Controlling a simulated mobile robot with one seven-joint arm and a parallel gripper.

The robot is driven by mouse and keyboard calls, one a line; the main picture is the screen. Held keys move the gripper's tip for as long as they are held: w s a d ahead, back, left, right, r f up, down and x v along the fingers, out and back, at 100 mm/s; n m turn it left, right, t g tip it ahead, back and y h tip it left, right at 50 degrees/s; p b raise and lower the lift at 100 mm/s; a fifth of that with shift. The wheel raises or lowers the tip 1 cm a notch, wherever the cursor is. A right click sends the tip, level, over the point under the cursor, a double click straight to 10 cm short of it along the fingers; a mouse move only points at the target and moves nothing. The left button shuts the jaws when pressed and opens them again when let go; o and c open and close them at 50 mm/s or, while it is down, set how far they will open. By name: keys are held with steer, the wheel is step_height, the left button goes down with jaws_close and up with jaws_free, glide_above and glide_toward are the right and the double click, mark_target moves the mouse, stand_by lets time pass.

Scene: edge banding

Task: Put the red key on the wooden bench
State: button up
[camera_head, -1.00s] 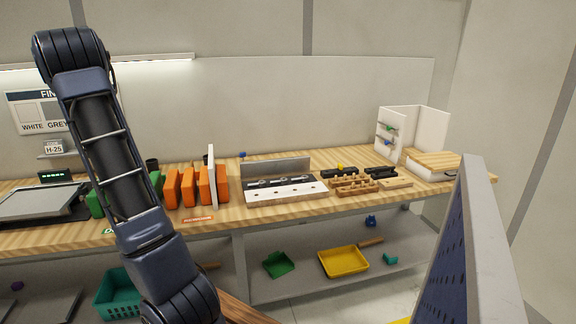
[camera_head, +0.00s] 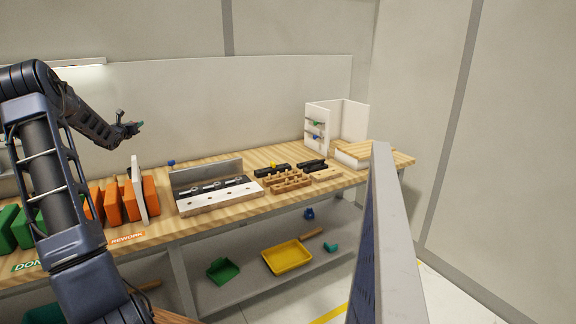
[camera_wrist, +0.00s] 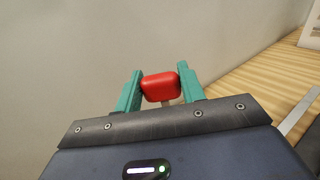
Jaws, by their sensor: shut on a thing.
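The red key (camera_wrist: 159,87) is a rounded red piece held between the two teal fingers of my gripper (camera_wrist: 160,92) in the wrist view. Its lower part is partly hidden. In the head view my gripper (camera_head: 138,127) is at the left, above the bench's back area, and the key cannot be made out there. The wooden bench (camera_head: 262,158) has a striped light wood top and runs along the wall. Its top also shows at the right of the wrist view (camera_wrist: 250,82), apart from the key.
Orange blocks (camera_head: 112,204), a white panel fixture (camera_head: 220,201), wooden racks (camera_head: 288,181) and a white stand (camera_head: 354,118) occupy the bench. A yellow tray (camera_head: 288,257) and green bin (camera_head: 222,270) sit on the lower shelf. A tall grey panel edge (camera_head: 388,230) stands in front at right.

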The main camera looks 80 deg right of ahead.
steer(key=s+d+m+g, duration=0.4)
steer(key=s+d+g, duration=0.3)
steer(key=s+d, duration=1.95)
steer(key=s+d+m+g, duration=0.1)
steer(key=s+d, duration=0.2)
steer(key=s, duration=0.7)
steer(key=s+d+m+g, duration=0.1)
steer(key=s+d+g, duration=0.15)
steer(key=s, duration=0.75)
steer(key=s+d+m+g, duration=0.1)
steer(key=s+d, duration=0.3)
steer(key=s, duration=0.6)
steer(key=shift+y, duration=0.4)
steer(key=f, duration=1.6)
steer(key=s+f, duration=0.1)
steer(key=f, duration=0.8)
steer(key=shift+s+a, duration=0.1)
steer(key=shift+f, duration=0.3)
steer(key=o, duration=1)
steer(key=shift+o, duration=0.2)
